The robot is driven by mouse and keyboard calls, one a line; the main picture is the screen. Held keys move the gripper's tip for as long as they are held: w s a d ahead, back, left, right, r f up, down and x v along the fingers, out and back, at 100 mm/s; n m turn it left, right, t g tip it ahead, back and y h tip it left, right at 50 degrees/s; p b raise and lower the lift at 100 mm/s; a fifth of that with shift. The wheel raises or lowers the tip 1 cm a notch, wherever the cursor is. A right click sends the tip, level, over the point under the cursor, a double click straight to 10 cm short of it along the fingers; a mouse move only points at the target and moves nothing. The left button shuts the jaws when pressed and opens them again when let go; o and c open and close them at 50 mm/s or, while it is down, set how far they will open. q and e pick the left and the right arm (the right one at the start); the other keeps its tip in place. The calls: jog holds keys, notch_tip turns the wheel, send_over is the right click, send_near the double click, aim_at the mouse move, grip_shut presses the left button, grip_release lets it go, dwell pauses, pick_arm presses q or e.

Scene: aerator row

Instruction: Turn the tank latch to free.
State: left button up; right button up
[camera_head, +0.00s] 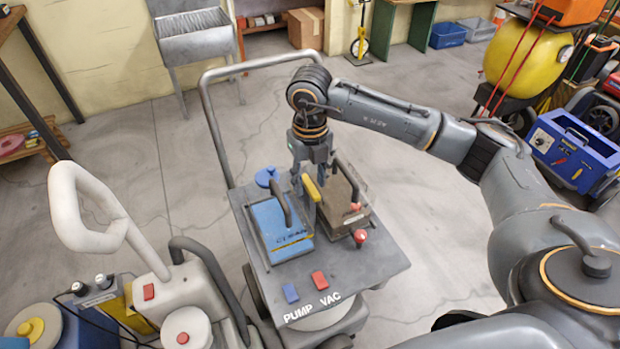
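A cart with a grey top plate (345,283) stands in the middle. It carries a blue tank (277,229) with a black handle on the left and a dark brown tank (344,213) on the right. A yellow lever (312,188), which looks like the tank latch, stands between the two tanks and points toward the back. My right gripper (310,178) reaches down from above, with its fingertips at the lever. The lever seems to lie between or just in front of the fingers. Whether they press on it is not clear. My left gripper is out of view.
Red knobs (360,237) stand by the brown tank. A blue switch (290,293) and a red switch (320,280) sit at the front, by "PUMP VAC". A tubular push handle (210,115) rises behind. A white-handled machine (82,215) is close on the left.

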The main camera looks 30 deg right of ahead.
aim_at(310, 185)
notch_tip(310, 185, up, 12)
jog(key=shift+f, duration=0.15)
dwell(0.7)
